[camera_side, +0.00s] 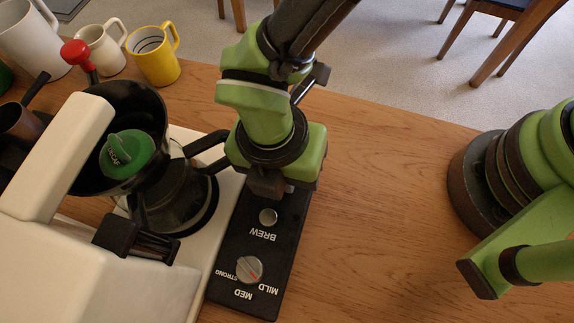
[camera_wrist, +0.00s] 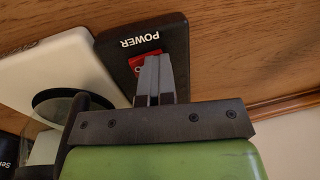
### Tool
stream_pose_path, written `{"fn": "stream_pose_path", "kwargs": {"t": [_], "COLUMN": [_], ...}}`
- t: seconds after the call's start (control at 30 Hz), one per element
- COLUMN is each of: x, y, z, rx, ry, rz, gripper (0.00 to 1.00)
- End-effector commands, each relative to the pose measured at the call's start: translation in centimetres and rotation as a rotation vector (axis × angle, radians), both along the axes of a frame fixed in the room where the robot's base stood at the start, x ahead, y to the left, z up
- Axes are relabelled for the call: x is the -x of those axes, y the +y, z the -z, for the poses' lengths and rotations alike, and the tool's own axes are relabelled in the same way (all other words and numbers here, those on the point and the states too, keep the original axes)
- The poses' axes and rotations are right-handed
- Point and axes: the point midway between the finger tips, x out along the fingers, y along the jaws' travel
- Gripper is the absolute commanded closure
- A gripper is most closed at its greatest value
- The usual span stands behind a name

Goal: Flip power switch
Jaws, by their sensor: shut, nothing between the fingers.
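The power switch (camera_wrist: 138,62) is a red rocker on the end of a black control panel (camera_wrist: 176,47), under the white word POWER in the wrist view. My gripper (camera_wrist: 155,60) is shut and empty, with its fingertips over the switch and hiding part of it. I cannot tell whether the tips touch it. In the side view my gripper (camera_side: 268,190) is over the far part of the panel (camera_side: 225,283) and hides the switch there.
The panel has a BREW button (camera_side: 268,216) and a strength knob (camera_side: 249,269). A white coffee maker (camera_side: 110,265) with a dark carafe (camera_side: 170,195) stands left, its handle close to my gripper. Mugs, one yellow (camera_side: 155,60), stand at the back left. The wooden table (camera_side: 370,200) is clear right of the panel.

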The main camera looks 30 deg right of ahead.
Motion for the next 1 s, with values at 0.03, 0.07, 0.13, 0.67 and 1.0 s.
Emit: {"fn": "stream_pose_path", "kwargs": {"t": [0.03, 0.07, 0.13, 0.67, 1.0], "x": [-0.6, -0.7, -0.9, -1.2, -1.8], "y": [0.5, 0.7, 0.9, 1.1, 1.8], "z": [0.0, 0.0, -0.2, -1.6, -9.0], "rx": [-0.018, -0.019, -0.019, -0.020, -0.024], "ry": [-0.015, -0.016, -0.016, -0.016, -0.019], "rz": [-0.008, -0.008, -0.008, -0.007, -0.006], "gripper": [1.00, 1.00, 1.00, 1.00, 1.00]}}
